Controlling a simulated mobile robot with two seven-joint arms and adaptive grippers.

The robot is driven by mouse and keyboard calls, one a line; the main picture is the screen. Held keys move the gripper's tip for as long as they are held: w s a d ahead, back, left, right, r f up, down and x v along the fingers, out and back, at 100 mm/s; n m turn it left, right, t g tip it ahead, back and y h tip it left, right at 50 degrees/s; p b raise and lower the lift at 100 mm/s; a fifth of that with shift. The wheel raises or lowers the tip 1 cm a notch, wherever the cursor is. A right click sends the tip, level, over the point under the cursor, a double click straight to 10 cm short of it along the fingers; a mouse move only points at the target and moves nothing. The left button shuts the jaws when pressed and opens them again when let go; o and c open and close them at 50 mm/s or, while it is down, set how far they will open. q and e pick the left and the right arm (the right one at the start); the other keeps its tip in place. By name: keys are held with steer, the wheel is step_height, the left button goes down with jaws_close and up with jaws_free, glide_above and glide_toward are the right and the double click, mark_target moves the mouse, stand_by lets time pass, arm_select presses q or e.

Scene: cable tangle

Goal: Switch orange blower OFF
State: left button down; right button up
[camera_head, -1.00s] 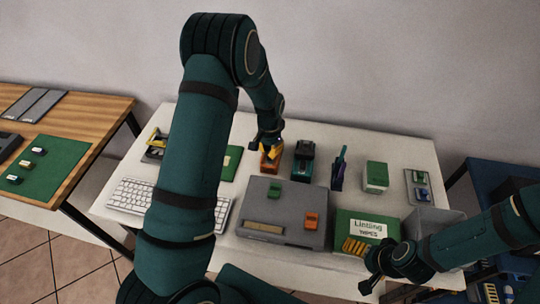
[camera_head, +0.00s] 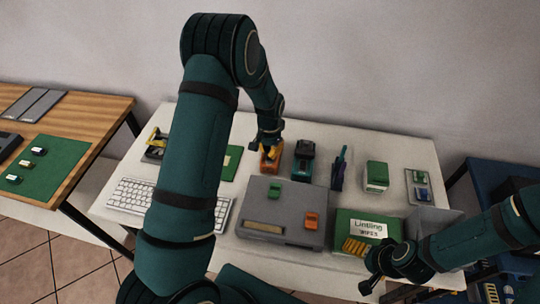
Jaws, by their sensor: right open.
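An orange device (camera_head: 273,164), which looks like the orange blower, stands at the back of the white table. My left gripper (camera_head: 268,150) points down right over it, at or very close to its top. Whether they touch, and how far the fingers are apart, is too small to tell. A grey box (camera_head: 258,210) in front carries a green rocker-like piece (camera_head: 274,190) and an orange rocker-like piece (camera_head: 312,220). My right gripper (camera_head: 370,283) is open and empty near the table's front right, well away from the orange device.
A teal-and-black device (camera_head: 304,162) stands just right of the orange one. A keyboard (camera_head: 130,193) is at left, partly behind my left arm.

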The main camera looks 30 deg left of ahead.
mark_target(269, 158)
arm_select(q)
steer(key=shift+f+b, duration=1.25)
steer(key=shift+f, duration=0.45)
arm_select(e)
steer(key=shift+f, duration=1.25)
arm_select(q)
steer(key=shift+r, duration=0.15)
arm_select(e)
steer(key=shift+r, duration=0.1)
arm_select(q)
steer(key=shift+r+p, duration=2.15)
steer(key=shift+r, duration=1.25)
arm_select(e)
steer(key=shift+r, duration=2.05)
steer(key=shift+r, duration=0.1)
